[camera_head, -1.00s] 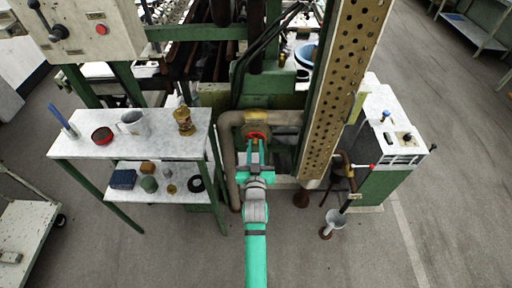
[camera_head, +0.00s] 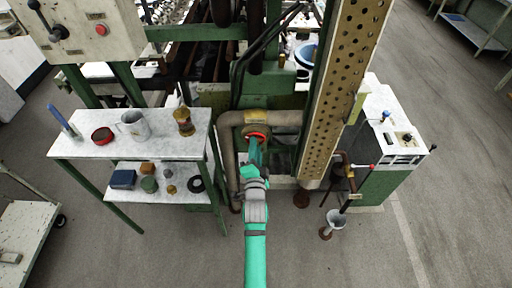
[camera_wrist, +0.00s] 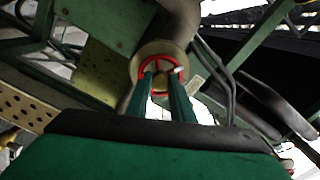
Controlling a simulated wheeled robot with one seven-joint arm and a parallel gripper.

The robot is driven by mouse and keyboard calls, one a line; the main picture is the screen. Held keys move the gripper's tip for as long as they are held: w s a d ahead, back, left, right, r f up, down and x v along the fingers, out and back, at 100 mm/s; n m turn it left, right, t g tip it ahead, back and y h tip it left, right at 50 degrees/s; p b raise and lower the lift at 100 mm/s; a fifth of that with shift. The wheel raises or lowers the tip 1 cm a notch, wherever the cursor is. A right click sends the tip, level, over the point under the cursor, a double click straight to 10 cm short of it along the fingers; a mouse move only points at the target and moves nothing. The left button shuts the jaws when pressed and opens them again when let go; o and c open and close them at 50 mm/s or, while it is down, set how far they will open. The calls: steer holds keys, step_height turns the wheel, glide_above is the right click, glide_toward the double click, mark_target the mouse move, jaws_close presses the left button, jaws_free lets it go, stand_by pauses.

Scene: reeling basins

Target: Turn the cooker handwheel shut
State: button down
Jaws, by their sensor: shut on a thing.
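The cooker handwheel is a small red spoked wheel (camera_head: 256,134) on the pipework in the middle of the head view. It also shows in the wrist view (camera_wrist: 151,65), in front of a round pale flange. My gripper (camera_head: 256,143) reaches the wheel from below, its green fingers side by side. In the wrist view my gripper's fingertips (camera_wrist: 163,77) overlap the wheel's lower part and are shut on it. The fingers hide part of the rim and spokes.
A beige pipe (camera_head: 276,117) bends around the wheel. A perforated beam (camera_head: 343,90) stands close on the right. A shelf table (camera_head: 150,150) with a mug, tin and other items is on the left. A white-topped green cabinet (camera_head: 375,175) stands right. The floor in front is open.

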steer(key=m, duration=1.2)
steer(key=c, duration=1.7)
jaws_free()
steer(key=shift+s, duration=0.1)
steer(key=s, duration=0.6)
steer(key=shift+s, duration=0.4)
